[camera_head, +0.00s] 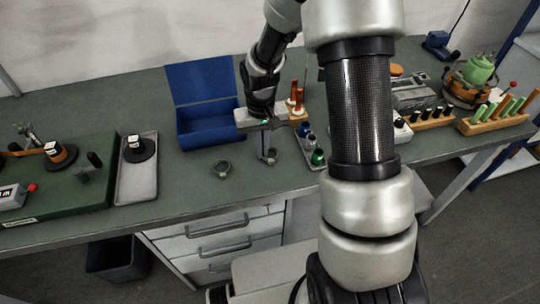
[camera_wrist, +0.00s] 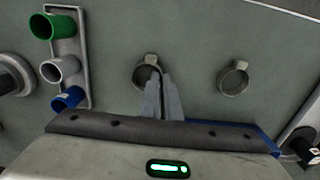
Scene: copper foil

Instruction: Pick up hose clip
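One hose clip (camera_wrist: 140,78), a small metal ring with a tan screw lug, is at the fingertips of my gripper (camera_wrist: 160,77). The fingers are close together, the left one over the ring's opening and the right one just outside its right side. They appear shut on the ring's wall; the exact contact is hidden. My gripper (camera_head: 268,158) points down at the bench in the head view. A second hose clip (camera_wrist: 221,82) lies free on the bench; it also shows left of my gripper in the head view (camera_head: 221,175).
A blue open box (camera_head: 205,135) stands behind and left of my gripper. A grey tray with green, white and blue parts (camera_wrist: 84,80) lies close by. A grey tray (camera_head: 150,185) is farther left. Wooden racks (camera_head: 495,123) stand at the right. The bench front is clear.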

